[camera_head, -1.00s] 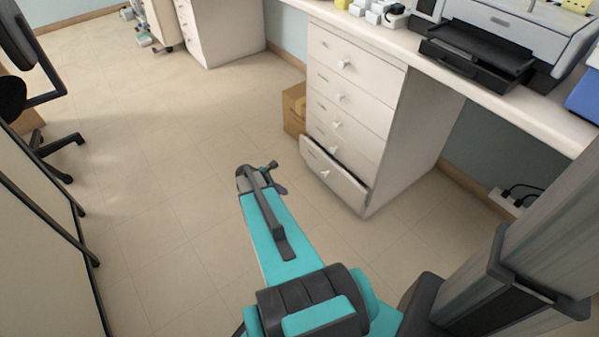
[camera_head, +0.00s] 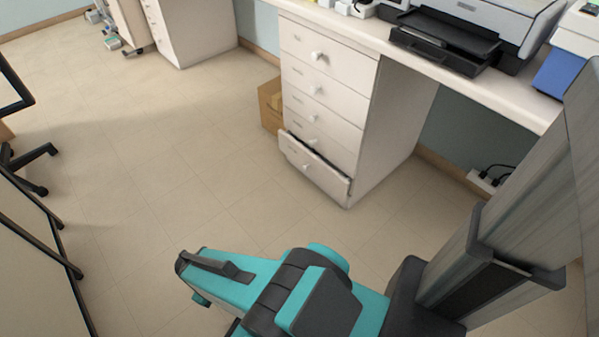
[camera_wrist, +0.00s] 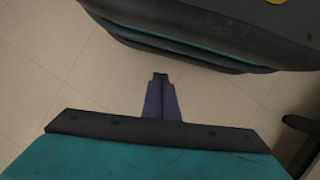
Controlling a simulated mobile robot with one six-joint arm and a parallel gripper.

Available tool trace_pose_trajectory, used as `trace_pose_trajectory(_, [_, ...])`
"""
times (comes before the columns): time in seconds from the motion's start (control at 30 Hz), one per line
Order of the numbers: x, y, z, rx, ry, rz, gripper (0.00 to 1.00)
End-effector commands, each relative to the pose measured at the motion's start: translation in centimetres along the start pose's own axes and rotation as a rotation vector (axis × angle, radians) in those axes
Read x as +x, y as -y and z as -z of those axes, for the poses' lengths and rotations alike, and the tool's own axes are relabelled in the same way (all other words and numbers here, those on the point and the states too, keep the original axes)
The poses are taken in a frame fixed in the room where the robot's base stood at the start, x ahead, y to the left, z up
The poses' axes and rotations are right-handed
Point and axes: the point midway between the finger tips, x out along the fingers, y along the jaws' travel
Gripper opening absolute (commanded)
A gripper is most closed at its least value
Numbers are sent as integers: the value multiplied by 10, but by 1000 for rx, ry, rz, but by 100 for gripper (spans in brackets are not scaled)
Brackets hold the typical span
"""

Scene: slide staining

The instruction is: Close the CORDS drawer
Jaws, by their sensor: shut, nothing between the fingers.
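The bottom drawer (camera_head: 313,170) of the white cabinet is open a little, with a dark gap along its top edge. Its label is too small to read, so I cannot tell for certain that it is the CORDS drawer. The drawers above it look flush. My gripper (camera_wrist: 160,78) shows in the wrist view, its fingers together and empty over bare floor. In the head view the gripper is hidden by my arm, which lies to the left of and below the cabinet, apart from the drawer.
A cardboard box (camera_head: 271,104) stands against the cabinet's left side. The worktop (camera_head: 505,92) above carries a printer (camera_head: 450,38). Cables and a socket (camera_head: 490,177) are under the worktop. The floor (camera_head: 170,170) in front of the cabinet is clear.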

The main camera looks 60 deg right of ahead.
Motion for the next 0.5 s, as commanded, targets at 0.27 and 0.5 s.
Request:
trace_pose_trajectory(0.27, [6,39,-26,95,43,47,0])
trace_pose_trajectory(0.5, [7,40,-26,99,44,48,0])
